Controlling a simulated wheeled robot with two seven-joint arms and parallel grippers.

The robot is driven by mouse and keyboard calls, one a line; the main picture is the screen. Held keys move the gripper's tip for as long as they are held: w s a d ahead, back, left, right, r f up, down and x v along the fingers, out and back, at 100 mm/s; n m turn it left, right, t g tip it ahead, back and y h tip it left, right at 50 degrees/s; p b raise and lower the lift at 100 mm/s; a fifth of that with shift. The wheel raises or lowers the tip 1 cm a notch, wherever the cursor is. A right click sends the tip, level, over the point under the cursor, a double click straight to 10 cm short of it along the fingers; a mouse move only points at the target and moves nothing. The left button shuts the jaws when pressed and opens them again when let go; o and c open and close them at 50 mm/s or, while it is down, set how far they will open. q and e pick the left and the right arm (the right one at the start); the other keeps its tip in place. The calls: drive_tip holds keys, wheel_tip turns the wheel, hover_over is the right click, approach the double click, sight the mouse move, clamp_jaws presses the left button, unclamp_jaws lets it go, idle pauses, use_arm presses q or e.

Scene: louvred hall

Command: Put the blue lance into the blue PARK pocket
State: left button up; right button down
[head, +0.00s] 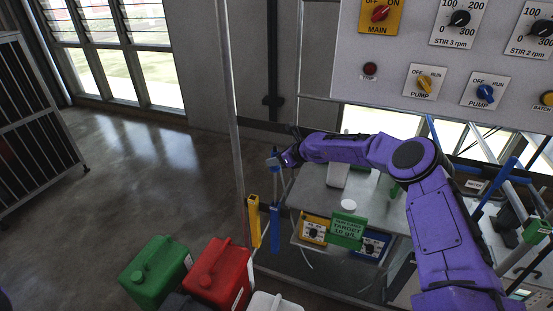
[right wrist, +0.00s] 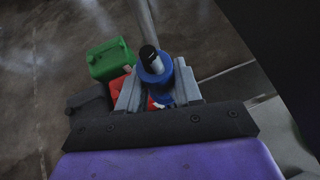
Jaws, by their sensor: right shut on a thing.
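My right gripper (head: 279,158) is at the end of my purple arm, left of the control panel. In the right wrist view its two grey fingers (right wrist: 157,92) are closed around the blue lance (right wrist: 156,70), which has a black end toward the camera. In the head view the lance's top (head: 272,161) shows small at the fingers, and a thin shaft runs down from it. The blue pocket (head: 275,221) hangs upright below the gripper. Whether the shaft's lower end is inside the pocket or in front of it I cannot tell. My left gripper is out of view.
A yellow pocket (head: 254,222) hangs just left of the blue one, near a grey upright post (head: 235,130). Green (head: 156,272) and red (head: 219,272) canisters stand below. A bench (head: 335,195) with yellow and blue pump units is at right. Open floor lies left.

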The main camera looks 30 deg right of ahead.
wheel_tip(320, 180, down, 12)
drive_tip(key=b, duration=0.8)
drive_tip(key=shift+s+r+b, duration=0.15)
drive_tip(key=shift+r+b, duration=0.1)
drive_tip(key=shift+b, duration=0.05)
idle(1.8)
